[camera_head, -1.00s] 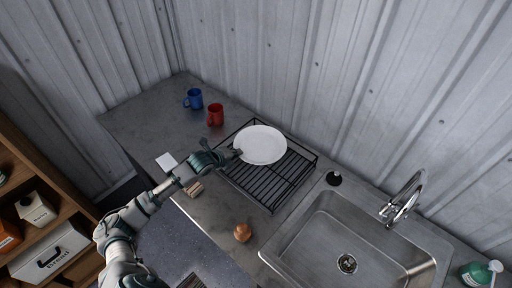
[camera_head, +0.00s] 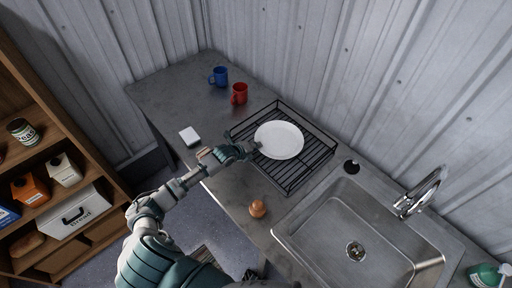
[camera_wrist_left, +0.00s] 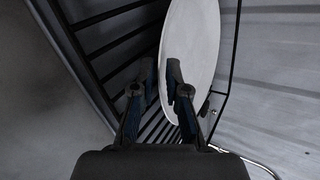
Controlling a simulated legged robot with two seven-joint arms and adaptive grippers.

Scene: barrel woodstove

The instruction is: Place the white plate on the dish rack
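The white plate (camera_head: 279,140) is round and lies roughly flat over the black wire dish rack (camera_head: 318,166), inside its rails as seen from above. Whether its underside touches the slats, I cannot tell. My left gripper (camera_head: 254,149) is at the plate's left rim. In the left wrist view the plate (camera_wrist_left: 196,45) rises on the right, its near rim between my closely spaced fingertips (camera_wrist_left: 160,82); the right finger overlaps its face. The rack's slats (camera_wrist_left: 110,35) show behind and left of the fingers. My right gripper is not in view.
A blue mug (camera_head: 218,77) and a red mug (camera_head: 239,93) stand left of the rack. A white block (camera_head: 189,136) and a brown wooden item (camera_head: 257,209) lie on the counter. The sink (camera_head: 375,255) with its faucet (camera_head: 417,194) is at right; the wall (camera_head: 330,60) is behind.

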